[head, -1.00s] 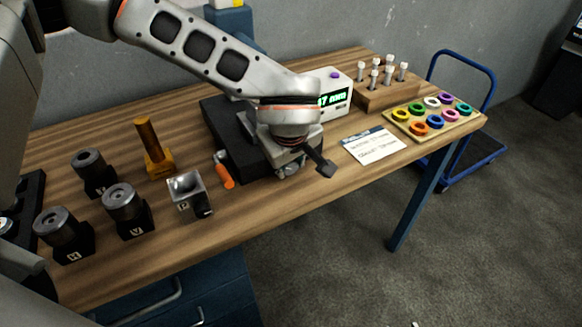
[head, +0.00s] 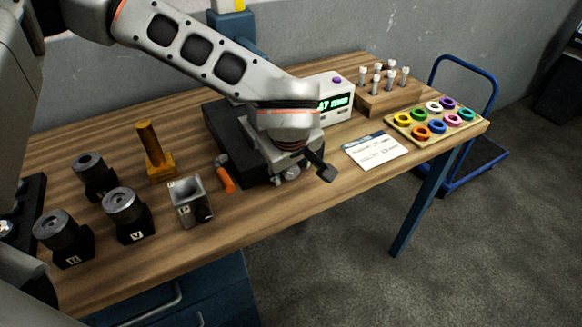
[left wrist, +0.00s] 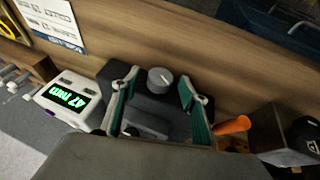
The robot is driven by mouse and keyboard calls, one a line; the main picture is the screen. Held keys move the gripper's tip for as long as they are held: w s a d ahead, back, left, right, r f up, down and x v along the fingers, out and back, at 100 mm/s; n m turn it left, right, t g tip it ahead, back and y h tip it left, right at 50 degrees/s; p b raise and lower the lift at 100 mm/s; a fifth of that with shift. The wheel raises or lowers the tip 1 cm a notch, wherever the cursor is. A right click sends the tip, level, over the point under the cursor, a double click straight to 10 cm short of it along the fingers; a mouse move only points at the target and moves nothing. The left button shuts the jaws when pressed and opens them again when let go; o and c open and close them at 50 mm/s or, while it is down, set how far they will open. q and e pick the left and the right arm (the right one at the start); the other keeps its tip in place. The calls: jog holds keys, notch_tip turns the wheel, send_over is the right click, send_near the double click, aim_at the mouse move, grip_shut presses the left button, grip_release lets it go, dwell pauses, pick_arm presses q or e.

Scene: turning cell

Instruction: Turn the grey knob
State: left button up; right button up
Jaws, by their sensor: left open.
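The grey knob (left wrist: 160,80) is round with a pale pointer line and sits on a black device (left wrist: 146,108) in the left wrist view. In the head view the same black device (head: 222,128) lies on the bench, partly hidden by my left arm; I cannot clearly tell the knob from the gripper there. My left gripper (head: 303,174) is open at the device's front end. In the left wrist view its teal-padded fingers (left wrist: 158,78) stand on either side of the knob, with gaps and no visible contact. My right gripper is not in view.
A display box (head: 335,97) with green digits stands behind the gripper. A card (head: 374,150) lies to its right. Bare bench lies in front.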

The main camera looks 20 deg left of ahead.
pick_arm(q)
jog(key=v, duration=1.1)
jog(key=shift+s+r, duration=0.2)
jog(key=shift+r, duration=0.1)
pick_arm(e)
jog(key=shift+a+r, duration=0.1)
pick_arm(q)
jog(key=w+f+g+y+b, duration=0.1)
jog(key=f+b, duration=0.1)
jog(key=f, duration=0.1)
jog(key=w+f+g+y+b, duration=0.1)
jog(key=w+f+b, duration=0.1)
jog(key=f, duration=0.2)
jog(key=w+f+m+g+y+b, duration=0.1)
jog(key=w+f+b, duration=0.1)
jog(key=f, duration=0.1)
jog(key=shift+w+a+f+b, duration=0.1)
jog(key=shift+f+b, duration=0.2)
jog(key=shift+b, duration=0.1)
jog(key=shift+a+f, duration=0.1)
jog(key=shift+f, duration=0.1)
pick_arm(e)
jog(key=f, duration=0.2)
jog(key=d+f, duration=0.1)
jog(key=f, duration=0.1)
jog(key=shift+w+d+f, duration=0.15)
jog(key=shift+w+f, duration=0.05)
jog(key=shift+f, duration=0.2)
